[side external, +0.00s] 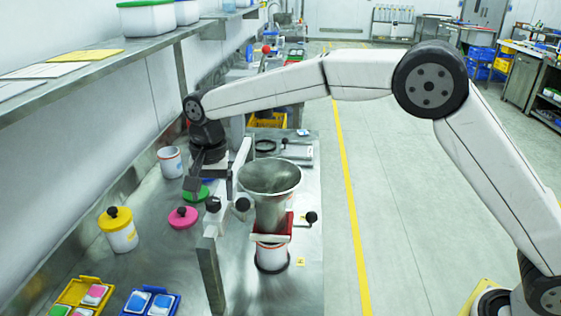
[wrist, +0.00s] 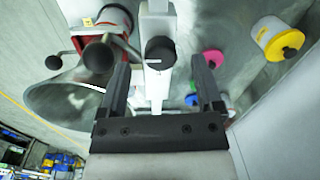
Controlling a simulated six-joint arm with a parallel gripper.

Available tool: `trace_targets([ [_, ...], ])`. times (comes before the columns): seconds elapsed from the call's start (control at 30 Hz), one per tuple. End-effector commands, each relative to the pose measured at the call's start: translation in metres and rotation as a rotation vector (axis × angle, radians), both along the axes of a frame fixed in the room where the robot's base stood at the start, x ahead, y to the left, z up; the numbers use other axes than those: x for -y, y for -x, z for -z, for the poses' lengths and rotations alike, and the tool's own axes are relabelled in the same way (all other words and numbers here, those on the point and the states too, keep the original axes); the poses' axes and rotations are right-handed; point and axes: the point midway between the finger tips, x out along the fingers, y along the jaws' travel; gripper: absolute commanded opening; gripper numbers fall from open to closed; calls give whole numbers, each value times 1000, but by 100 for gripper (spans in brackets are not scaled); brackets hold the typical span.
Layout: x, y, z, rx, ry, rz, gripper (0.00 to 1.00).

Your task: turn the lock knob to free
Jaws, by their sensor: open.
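A dosing unit with a steel hopper (side external: 270,178) and a red-edged body (side external: 287,222) stands on the bench. Beside it is an upright post with a black round knob (side external: 213,204), likely the lock knob. In the wrist view this black knob (wrist: 160,52) sits in front of a white bar (wrist: 157,85), framed between my fingers. My gripper (side external: 198,180) is open and empty, above and left of the knob in the side view. In the wrist view the fingers (wrist: 160,68) are apart, and no contact with the knob shows. The knob's turned position cannot be told.
A grey round knob end (side external: 241,206) and a black-knobbed lever (side external: 311,217) are close by. A white container (side external: 274,256) stands under the hopper. Pink (side external: 183,217) and green (side external: 196,195) lids, a yellow-lidded jar (side external: 119,230) and trays (side external: 150,302) lie to the left. A shelf (side external: 100,60) overhangs the bench.

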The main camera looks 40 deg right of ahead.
Motion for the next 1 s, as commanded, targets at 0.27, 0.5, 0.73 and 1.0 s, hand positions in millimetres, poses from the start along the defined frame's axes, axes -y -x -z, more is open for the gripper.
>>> trace_targets([
  [0.27, -1, 0, 19, -1, 1, 0, 84],
  [0.5, -1, 0, 20, 0, 0, 0, 84],
  [0.73, -1, 0, 20, 0, 0, 0, 27],
  [1.0, -1, 0, 20, 0, 0, -3, 0],
])
